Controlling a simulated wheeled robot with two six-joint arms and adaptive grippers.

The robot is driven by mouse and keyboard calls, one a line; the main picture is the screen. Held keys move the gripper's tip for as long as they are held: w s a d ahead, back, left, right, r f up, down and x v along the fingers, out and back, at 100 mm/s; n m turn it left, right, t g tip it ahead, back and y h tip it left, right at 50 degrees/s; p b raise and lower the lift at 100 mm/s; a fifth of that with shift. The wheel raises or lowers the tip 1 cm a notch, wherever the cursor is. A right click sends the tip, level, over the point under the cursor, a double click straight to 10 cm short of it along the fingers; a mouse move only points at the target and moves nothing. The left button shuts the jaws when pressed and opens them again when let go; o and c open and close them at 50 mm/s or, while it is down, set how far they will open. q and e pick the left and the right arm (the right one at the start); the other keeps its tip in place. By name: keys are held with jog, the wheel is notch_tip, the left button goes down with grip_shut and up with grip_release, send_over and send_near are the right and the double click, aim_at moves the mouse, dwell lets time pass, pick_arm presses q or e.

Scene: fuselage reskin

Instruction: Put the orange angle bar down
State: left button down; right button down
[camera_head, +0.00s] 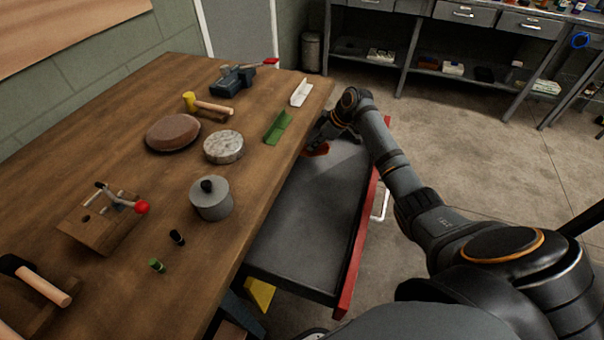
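The orange angle bar (317,150) shows as a small orange piece at the far end of the grey-topped cart (308,215), close beside the wooden table's edge. My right gripper (314,143) is right at the bar, above the far part of the cart. The gripper and wrist hide much of the bar. I cannot tell whether the fingers are closed on it, or whether the bar rests on the cart top. My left gripper is out of view.
On the wooden table (110,200) lie a green angle bar (278,127), a white angle bar (301,93), a vise (232,81), a mallet (207,104), a round metal block (223,147) and a grey pot (211,199). The cart's near and middle surface is clear.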

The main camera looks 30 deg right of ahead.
jog(key=s+a+p, duration=0.1)
jog(key=s+a, duration=0.2)
jog(key=a, duration=0.1)
jog(key=s+a, duration=0.3)
jog(key=s, duration=0.1)
jog(key=shift+a+p, duration=0.35)
jog(key=shift+p, duration=0.05)
jog(key=shift+s+a, duration=0.25)
jog(key=shift+a, duration=0.15)
jog(key=shift+f, duration=1.75)
jog(key=shift+f, duration=0.1)
jog(key=c, duration=1.5)
grip_release()
jog(key=p+v, duration=0.1)
jog(key=v, duration=1.1)
